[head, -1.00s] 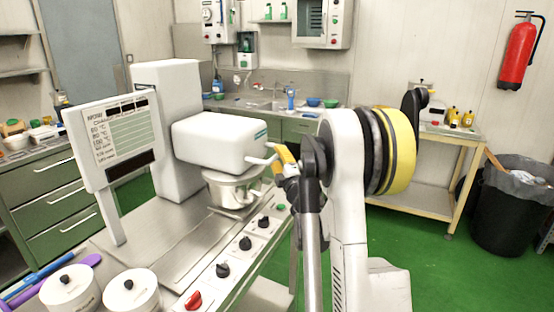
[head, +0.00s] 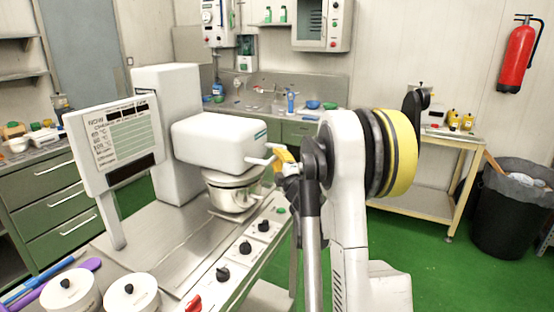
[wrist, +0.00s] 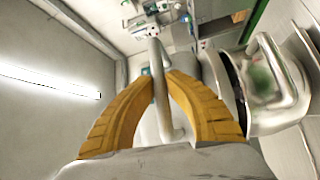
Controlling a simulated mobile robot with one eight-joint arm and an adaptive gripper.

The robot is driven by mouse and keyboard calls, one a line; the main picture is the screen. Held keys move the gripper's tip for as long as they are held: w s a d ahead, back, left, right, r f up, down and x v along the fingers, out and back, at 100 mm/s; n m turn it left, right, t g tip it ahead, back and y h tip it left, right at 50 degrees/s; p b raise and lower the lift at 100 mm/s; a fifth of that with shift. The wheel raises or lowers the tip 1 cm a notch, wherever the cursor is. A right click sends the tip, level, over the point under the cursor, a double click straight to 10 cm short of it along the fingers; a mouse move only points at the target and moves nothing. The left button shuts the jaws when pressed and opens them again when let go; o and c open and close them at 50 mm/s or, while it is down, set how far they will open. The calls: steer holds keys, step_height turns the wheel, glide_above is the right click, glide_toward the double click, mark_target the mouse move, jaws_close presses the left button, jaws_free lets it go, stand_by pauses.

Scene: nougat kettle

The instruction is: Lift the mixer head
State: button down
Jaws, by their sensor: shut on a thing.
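The white mixer head (head: 218,142) juts from its tall white column (head: 168,130) above the steel kettle (head: 234,192). It looks level, with its underside close over the kettle rim. A light handle (head: 258,160) sticks out from its front end. My gripper (head: 280,158) is at that handle. In the wrist view, the yellow fingers (wrist: 163,82) are closed around the handle bar (wrist: 160,100). The steel kettle (wrist: 268,85) shows to the right there. The exact finger contact in the head view is small and partly hidden by my wrist.
A display panel (head: 118,140) stands left of the mixer. Black knobs (head: 245,247) and a red one line the counter's front edge. Two lidded white pots (head: 132,294) stand at the near left. A side table (head: 440,195) and a black bin (head: 512,215) are at the right.

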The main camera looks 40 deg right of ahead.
step_height(320, 180, up, 15)
steer(key=p, duration=0.8)
steer(key=shift+r, duration=0.2)
steer(key=c, duration=1.4)
jaws_free()
steer(key=shift+f, duration=0.1)
steer(key=v, duration=1.2)
